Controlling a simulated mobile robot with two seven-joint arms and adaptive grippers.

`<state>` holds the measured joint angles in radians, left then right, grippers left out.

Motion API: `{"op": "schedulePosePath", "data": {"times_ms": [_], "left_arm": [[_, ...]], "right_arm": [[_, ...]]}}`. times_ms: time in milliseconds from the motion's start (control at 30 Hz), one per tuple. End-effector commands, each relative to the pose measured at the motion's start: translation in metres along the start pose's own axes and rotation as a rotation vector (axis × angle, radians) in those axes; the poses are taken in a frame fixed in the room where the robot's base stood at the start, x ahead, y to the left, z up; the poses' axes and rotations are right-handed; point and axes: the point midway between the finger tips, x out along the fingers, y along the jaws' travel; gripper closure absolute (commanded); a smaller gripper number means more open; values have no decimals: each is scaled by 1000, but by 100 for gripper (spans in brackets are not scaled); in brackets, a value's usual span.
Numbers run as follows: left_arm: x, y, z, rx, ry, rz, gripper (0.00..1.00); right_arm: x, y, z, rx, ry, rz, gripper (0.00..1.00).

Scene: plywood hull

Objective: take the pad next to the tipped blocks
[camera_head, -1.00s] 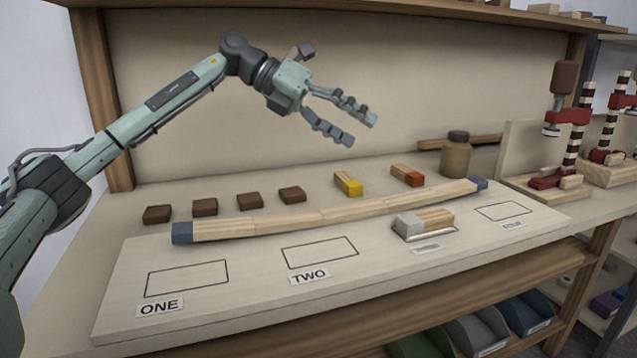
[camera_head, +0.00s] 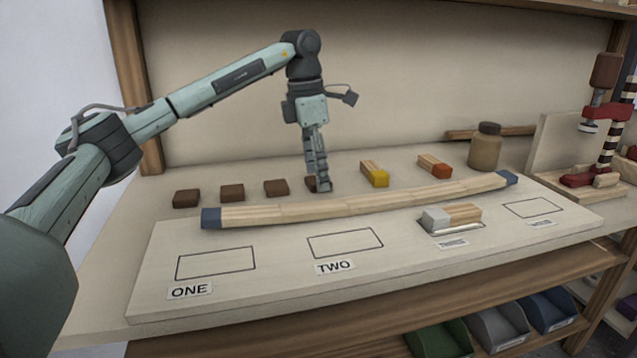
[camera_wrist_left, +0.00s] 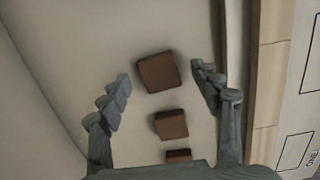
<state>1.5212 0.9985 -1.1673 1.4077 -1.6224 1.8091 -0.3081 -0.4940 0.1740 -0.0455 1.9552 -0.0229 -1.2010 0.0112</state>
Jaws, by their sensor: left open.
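Several brown pads lie in a row at the back of the bench. The pad (camera_head: 311,184) at the right end of the row, beside the tipped blocks, is partly hidden by my left gripper (camera_head: 318,186). In the left wrist view this pad (camera_wrist_left: 157,72) lies between the open fingers of the left gripper (camera_wrist_left: 166,88), with room on both sides. The yellow-tipped block (camera_head: 374,173) and the orange-tipped block (camera_head: 434,165) lie to the right. A grey-tipped block (camera_head: 452,216) lies on the board. My right gripper is not in view.
A long curved wooden strip (camera_head: 350,203) with blue ends lies just in front of the pads. The board (camera_head: 290,286) has marked outlines, ONE and TWO empty. A brown jar (camera_head: 485,147) and a clamp (camera_head: 600,120) stand to the right.

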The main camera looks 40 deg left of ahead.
Motion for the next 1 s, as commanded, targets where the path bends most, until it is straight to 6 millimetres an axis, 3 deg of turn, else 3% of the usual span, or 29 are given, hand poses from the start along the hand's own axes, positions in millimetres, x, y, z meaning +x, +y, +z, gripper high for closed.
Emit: {"op": "schedulePosePath", "data": {"times_ms": [267,633,1000], "left_arm": [[6,0,0,-1,-1,0,35],[5,0,0,-1,-2,0,79],[0,0,1,0,-3,0,80]], "right_arm": [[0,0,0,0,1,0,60],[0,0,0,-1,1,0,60],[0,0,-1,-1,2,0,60]]}}
